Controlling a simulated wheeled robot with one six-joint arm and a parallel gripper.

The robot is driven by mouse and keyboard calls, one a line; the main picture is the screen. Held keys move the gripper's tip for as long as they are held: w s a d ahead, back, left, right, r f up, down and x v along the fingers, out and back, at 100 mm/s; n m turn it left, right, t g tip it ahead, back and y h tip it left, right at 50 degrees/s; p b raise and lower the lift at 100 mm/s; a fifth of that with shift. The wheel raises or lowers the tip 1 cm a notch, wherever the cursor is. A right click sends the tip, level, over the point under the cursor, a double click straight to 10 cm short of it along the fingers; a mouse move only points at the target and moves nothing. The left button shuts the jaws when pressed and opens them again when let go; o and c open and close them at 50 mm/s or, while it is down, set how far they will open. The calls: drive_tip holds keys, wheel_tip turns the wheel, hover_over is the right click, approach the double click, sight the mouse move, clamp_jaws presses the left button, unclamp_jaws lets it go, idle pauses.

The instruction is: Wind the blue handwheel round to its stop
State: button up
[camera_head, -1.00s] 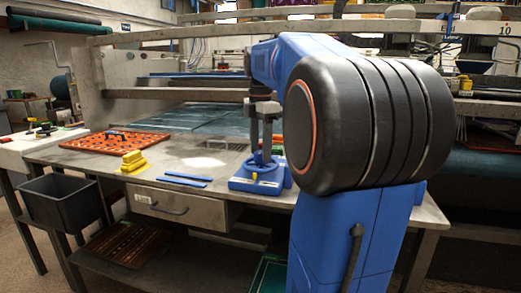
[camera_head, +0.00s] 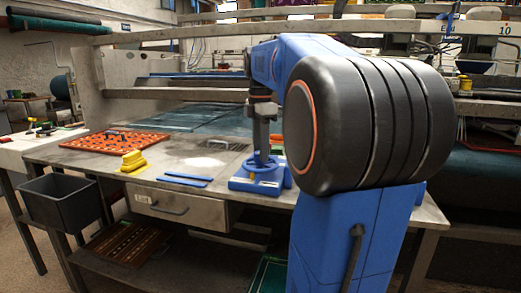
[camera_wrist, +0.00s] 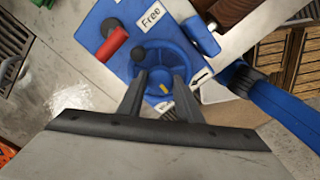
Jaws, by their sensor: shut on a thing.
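The blue handwheel (camera_head: 266,174) lies flat on a blue base (camera_head: 243,185) at the front of the bench. In the wrist view the handwheel (camera_wrist: 152,62) has a yellow mark and a dark knob (camera_wrist: 138,53) near its rim. My gripper (camera_head: 262,158) points straight down onto the handwheel. In the wrist view its two dark fingers (camera_wrist: 161,76) come down on the wheel and are shut on it; the exact contact is hard to see. A red handle (camera_wrist: 114,45) and a "Free" label (camera_wrist: 153,14) are on the base beside the wheel.
Two blue strips (camera_head: 186,179) and a yellow block (camera_head: 132,161) lie left of the base. An orange perforated tray (camera_head: 100,142) lies further left. A drawer (camera_head: 180,208) is below. A grey bin (camera_head: 60,200) stands at the left.

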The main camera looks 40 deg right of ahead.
drive_tip(key=m, duration=2)
drive_tip(key=shift+m, duration=0.3)
drive_tip(key=m, duration=1.3)
drive_tip(key=shift+m, duration=0.3)
drive_tip(key=m, duration=1.3)
drive_tip(key=shift+m, duration=0.3)
drive_tip(key=m, duration=0.5)
drive_tip(key=shift+m, duration=0.7)
